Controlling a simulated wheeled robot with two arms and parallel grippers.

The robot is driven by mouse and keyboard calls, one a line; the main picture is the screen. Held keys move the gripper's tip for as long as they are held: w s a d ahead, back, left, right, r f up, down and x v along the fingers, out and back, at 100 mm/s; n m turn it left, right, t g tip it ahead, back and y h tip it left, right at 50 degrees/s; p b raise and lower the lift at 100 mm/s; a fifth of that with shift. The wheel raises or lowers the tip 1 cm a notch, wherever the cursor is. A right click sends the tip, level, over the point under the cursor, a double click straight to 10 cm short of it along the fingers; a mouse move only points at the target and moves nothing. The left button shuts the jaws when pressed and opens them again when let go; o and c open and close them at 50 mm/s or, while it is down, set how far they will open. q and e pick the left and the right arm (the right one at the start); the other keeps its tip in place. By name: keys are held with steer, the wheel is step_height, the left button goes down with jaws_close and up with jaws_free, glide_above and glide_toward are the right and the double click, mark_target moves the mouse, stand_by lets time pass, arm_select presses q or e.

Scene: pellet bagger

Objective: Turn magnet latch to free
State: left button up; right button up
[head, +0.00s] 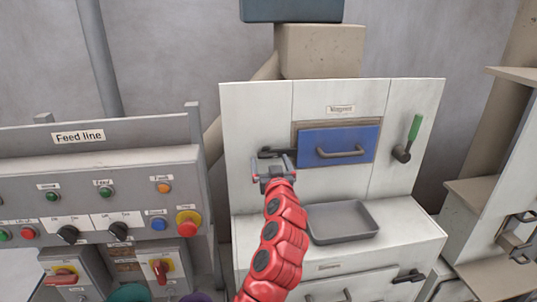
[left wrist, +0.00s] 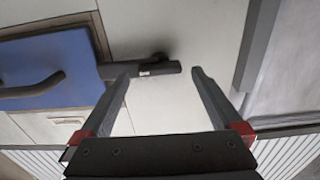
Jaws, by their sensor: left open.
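The magnet latch is a dark lever (head: 268,152) on the white cabinet front, just left of the blue door (head: 362,143). It lies about horizontal, its inner end at the door's edge. My left gripper (head: 274,168) is open in front of the latch and partly covers it. In the left wrist view, the latch bar (left wrist: 158,69) reaches into the gap between the open fingertips (left wrist: 160,76), nearer the left finger. I cannot tell whether a finger touches it. The blue door (left wrist: 50,70) looks closed and has a grey handle. My right gripper is not in view.
A grey tray (head: 342,236) stands on the ledge below the door. A green-handled lever (head: 414,128) is right of the door. The feed line panel (head: 90,200) with buttons and knobs stands at left. Shelves (head: 480,194) stand at right.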

mark_target(267, 154)
arm_select(q)
steer(key=shift+w+a, duration=0.2)
steer(key=shift+w, duration=1)
steer(key=c, duration=1.3)
